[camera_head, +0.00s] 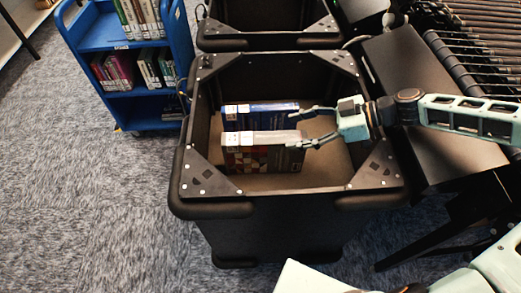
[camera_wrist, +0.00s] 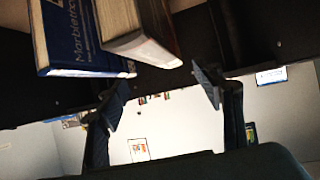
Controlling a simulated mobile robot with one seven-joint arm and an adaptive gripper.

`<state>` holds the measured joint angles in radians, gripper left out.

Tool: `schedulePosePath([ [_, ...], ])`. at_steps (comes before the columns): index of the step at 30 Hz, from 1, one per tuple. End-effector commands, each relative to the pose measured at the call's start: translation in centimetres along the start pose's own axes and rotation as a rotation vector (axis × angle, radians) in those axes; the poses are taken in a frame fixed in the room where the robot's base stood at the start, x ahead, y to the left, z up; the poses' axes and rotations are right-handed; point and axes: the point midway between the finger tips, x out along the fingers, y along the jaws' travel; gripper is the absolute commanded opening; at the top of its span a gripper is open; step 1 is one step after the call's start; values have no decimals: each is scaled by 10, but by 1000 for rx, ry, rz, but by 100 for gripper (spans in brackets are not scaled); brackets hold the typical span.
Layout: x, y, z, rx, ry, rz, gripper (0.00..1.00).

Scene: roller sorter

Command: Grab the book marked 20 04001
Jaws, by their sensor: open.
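Two books stand side by side on their long edges in the black bin. The blue book (camera_head: 262,118) is behind; the front book (camera_head: 262,158) has a pale spine and a dark, reddish patterned cover. White labels sit at their left ends, too small to read, so I cannot tell which is marked 20 04001. My gripper (camera_head: 303,128) is open and empty at the books' right ends. In the wrist view, my gripper's fingertips (camera_wrist: 165,88) are spread below the front book (camera_wrist: 138,35); the blue book (camera_wrist: 75,40), lettered "Marbletro…", is at left.
The black bin (camera_head: 205,210) has high walls and corner plates around the books, with bare floor inside at right. A second bin (camera_head: 265,42) adjoins behind. A blue book cart (camera_head: 180,50) stands at left. A roller conveyor (camera_head: 470,50) is at upper right.

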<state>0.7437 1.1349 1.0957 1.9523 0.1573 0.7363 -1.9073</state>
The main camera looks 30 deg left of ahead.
Motion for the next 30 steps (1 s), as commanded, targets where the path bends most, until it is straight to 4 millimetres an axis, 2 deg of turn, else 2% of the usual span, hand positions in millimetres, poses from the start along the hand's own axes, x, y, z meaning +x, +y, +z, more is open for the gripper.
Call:
schedulePosePath([
  [11, 32, -1, 3, 6, -5, -6, 61],
  [20, 72, 2, 1, 6, -5, -6, 61],
  [29, 77, 3, 2, 7, -6, -2, 61],
  [30, 76, 3, 2, 7, -6, -3, 56],
])
